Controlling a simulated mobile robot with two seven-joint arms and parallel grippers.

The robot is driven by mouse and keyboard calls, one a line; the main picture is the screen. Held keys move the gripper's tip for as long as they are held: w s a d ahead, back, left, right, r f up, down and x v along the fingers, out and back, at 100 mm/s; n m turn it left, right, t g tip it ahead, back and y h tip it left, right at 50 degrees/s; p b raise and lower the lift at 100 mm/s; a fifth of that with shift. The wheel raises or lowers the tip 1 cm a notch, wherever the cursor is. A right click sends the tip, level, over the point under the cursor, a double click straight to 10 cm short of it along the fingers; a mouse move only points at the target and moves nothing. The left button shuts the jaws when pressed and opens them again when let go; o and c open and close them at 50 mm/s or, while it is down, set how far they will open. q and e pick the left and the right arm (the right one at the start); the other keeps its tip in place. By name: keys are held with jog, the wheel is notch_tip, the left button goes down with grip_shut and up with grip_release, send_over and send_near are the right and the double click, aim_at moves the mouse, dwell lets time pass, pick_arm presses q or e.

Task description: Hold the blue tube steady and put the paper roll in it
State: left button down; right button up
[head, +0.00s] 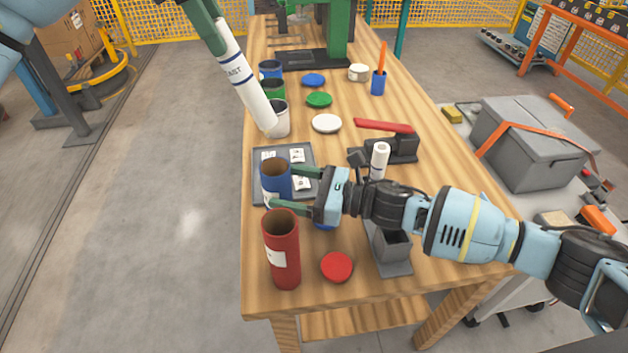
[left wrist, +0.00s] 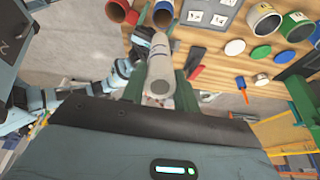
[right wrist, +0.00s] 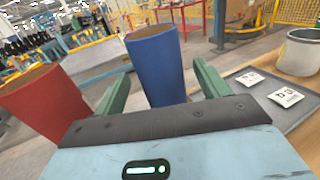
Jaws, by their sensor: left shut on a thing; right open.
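The paper roll (head: 246,90), a long white tube with dark lettering, hangs tilted in my left gripper (head: 221,48). The left wrist view also shows the roll (left wrist: 160,62) between the green fingers. Its lower end overlaps the white-grey tube in the head view; contact there cannot be told. The blue tube (head: 276,184) stands upright and open-topped at the grey plate. My right gripper (head: 281,188) is open, with a finger on either side of the blue tube. In the right wrist view the blue tube (right wrist: 160,70) stands between the spread fingers.
A taller red tube (head: 282,255) stands in front of the blue tube. The white-grey tube (head: 281,122) and a green tube (head: 272,88) stand behind. The grey plate (head: 307,158) carries label cards. A red lid (head: 337,267) and a white lid (head: 327,123) lie on the table.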

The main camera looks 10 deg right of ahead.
aim_at(268, 183)
jog(key=shift+x, duration=2.4)
jog(key=c, duration=1)
pick_arm(q)
notch_tip(268, 183, down, 11)
pick_arm(e)
jog(key=shift+c, duration=0.2)
pick_arm(q)
jog(key=c, duration=1)
grip_release()
jog(key=v, duration=1.2)
